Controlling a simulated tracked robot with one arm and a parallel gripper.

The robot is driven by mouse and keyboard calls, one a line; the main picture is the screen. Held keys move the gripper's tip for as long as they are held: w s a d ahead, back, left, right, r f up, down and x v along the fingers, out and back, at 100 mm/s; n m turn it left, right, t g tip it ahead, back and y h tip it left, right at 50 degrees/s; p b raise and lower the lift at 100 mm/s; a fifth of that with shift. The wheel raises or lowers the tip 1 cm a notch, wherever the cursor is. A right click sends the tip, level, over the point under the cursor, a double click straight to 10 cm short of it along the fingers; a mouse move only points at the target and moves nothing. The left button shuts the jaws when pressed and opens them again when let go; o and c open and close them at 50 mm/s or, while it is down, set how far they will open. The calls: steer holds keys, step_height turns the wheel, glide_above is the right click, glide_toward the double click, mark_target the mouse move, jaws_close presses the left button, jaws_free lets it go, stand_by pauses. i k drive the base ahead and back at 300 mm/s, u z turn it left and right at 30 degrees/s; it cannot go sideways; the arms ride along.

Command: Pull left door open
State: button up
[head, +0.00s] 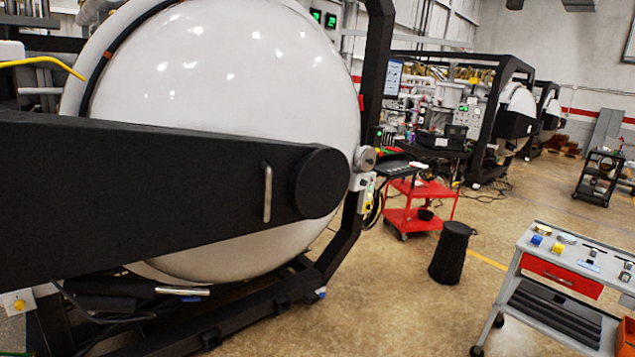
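The large white domed furnace door (225,75) fills the left half of the head view. A thick black beam (130,190) runs across its front from the left edge and ends in a round black hub. A vertical silver bar handle (266,192) is fixed on the beam just left of the hub. The door appears to sit against its round rim; the far left of the rim is partly hidden by the beam. A latch-like fitting (364,160) is at the door's right edge. My gripper is not in view, and nothing is seen touching the handle.
A black frame (345,225) stands around the door's right side and base. A red cart (420,205), a black bin (452,252) and a grey tool cart (570,270) stand to the right. Open floor (370,300) lies between. More furnaces (515,115) stand behind.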

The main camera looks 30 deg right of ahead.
mark_target(220, 140)
steer(key=z, duration=0.15)
steer(key=i, duration=1.55)
steer(key=u, duration=0.55)
